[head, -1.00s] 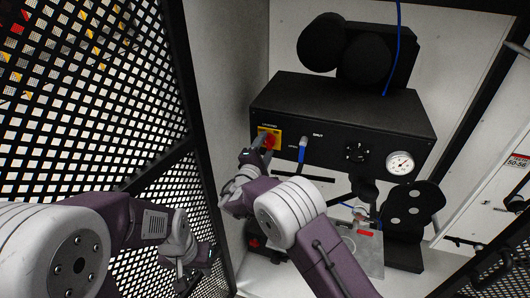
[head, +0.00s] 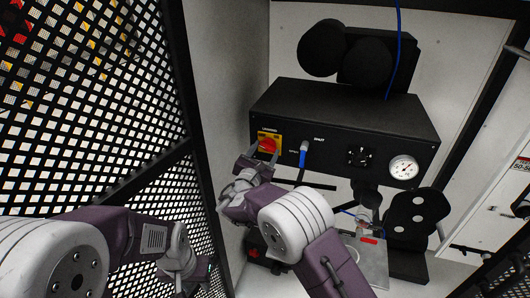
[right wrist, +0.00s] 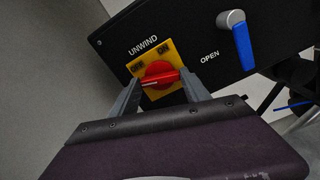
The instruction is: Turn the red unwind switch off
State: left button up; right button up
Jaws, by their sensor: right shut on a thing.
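The red unwind switch (head: 267,145) sits on a yellow plate at the left end of the black control box (head: 330,137). In the right wrist view the red knob (right wrist: 160,76) shows below the OFF and ON labels, its grip lying roughly along the panel's length. My right gripper (head: 262,157) is at the switch, and its fingers (right wrist: 163,88) flank the knob on both sides, shut on it. My left gripper (head: 188,268) is low at the left beside the mesh, away from the switch; its fingers are too unclear to judge.
A blue-handled valve (head: 303,153) marked SHUT in the head view is just right of the switch; the wrist view shows OPEN beside it. A black dial (head: 358,156) and a pressure gauge (head: 404,168) are further right. Black mesh (head: 90,120) stands close on the left.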

jog(key=shift+n, duration=1.6)
jog(key=shift+p, duration=0.3)
jog(key=o, duration=1.4)
jog(key=b+v, duration=0.1)
jog(key=v, duration=0.8)
jog(key=shift+b, duration=0.4)
